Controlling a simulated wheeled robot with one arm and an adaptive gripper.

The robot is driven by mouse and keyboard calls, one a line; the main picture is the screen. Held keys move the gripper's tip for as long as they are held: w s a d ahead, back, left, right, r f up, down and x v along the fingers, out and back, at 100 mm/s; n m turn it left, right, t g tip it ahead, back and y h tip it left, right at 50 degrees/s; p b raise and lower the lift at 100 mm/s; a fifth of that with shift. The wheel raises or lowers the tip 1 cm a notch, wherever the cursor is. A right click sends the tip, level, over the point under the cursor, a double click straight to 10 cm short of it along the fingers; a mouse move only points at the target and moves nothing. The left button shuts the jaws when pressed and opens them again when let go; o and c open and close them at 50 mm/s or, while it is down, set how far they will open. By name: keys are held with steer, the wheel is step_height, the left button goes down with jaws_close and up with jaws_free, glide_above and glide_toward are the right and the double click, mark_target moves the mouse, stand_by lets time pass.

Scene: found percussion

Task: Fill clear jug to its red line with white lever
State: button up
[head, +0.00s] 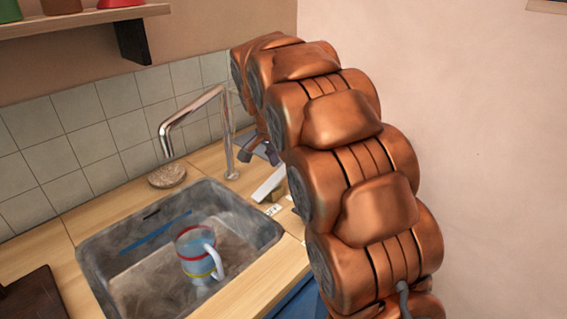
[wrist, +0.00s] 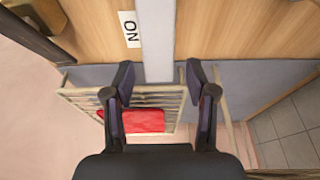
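The clear jug (head: 196,262) stands upright in the sink. It has a red line near its top, a yellow line lower down and a white handle on its right. I cannot make out a water level in it. The white lever (head: 268,184) is on the counter right of the tap; its pale bar also shows in the wrist view (wrist: 158,38), its end near the gap between my fingertips. My gripper (head: 258,150) is partly hidden by my arm in the head view. In the wrist view my gripper (wrist: 158,80) is open, with fingers apart and no visible grip on the lever.
The chrome tap (head: 196,106) arches over the sink (head: 262,232), with no stream visible. A round scourer-like disc (head: 167,175) lies behind the sink. A white "ON" label (wrist: 130,29) is beside the lever. A red cloth (wrist: 140,121) lies on a rack below my fingers.

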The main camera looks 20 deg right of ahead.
mark_target(274, 179)
steer(key=v, duration=1.2)
stand_by(0.9)
steer(key=s+a+f+n+g+y+p, duration=0.1)
steer(key=s+n+p, duration=0.3)
steer(key=s, duration=0.8)
steer(key=s+a+f+n+g+y+p, duration=0.1)
steer(key=s+a+f+n+p, duration=0.2)
steer(key=s, duration=0.9)
steer(key=s+a+f+n+g+y+p, duration=0.1)
steer(key=s+n, duration=0.5)
steer(key=s, duration=0.6)
steer(key=a+f+p, duration=0.1)
steer(key=a+p, duration=0.1)
steer(key=p, duration=0.1)
steer(key=shift+a+f+n+p, duration=0.25)
steer(key=shift+f+n+p, duration=0.05)
steer(key=shift+f, duration=0.1)
steer(key=shift+s, duration=0.15)
steer(key=shift+c, duration=1.3)
steer(key=shift+a, duration=0.15)
steer(key=shift+c, duration=0.3)
